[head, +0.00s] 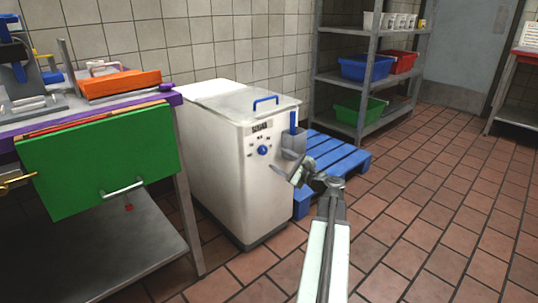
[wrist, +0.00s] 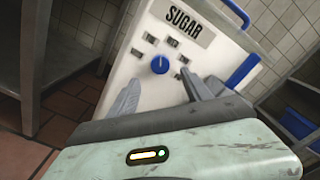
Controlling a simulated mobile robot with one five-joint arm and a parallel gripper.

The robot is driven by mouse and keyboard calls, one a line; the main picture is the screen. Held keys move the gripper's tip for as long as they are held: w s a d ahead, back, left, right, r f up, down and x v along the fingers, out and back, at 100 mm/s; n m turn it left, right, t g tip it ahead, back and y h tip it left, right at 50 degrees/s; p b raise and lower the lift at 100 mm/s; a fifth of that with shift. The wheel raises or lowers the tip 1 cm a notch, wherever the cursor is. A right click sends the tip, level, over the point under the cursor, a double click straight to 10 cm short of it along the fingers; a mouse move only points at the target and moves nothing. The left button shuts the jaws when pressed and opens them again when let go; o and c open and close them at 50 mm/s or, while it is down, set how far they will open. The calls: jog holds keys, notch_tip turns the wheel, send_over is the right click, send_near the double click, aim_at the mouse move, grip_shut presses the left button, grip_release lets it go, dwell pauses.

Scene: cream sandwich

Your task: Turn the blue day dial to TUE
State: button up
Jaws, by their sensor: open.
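The blue day dial (head: 263,150) is on the upper front of a white bin (head: 219,150). Small day labels sit around it, too small to read. In the wrist view the dial (wrist: 160,65) shows just beyond and between my fingertips, below a SUGAR label (wrist: 188,26). A pale mark shows on the dial, but which day it points to I cannot tell. My gripper (head: 292,172) is open and empty, to the right of the dial in the head view. Its two fingers also show in the wrist view (wrist: 160,82), apart from each other.
A blue pallet (head: 335,160) lies behind. A steel table with a green board (head: 98,160) stands left. The tiled floor at right is clear.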

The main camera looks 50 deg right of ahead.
aim_at(264, 151)
jog(key=shift+m, duration=0.5)
jog(key=w, duration=0.7)
jog(key=shift+w+d+r, duration=0.1)
jog(key=shift+w+d, duration=0.1)
jog(key=shift+w, duration=0.2)
grip_shut()
jog(key=n, duration=0.4)
grip_release()
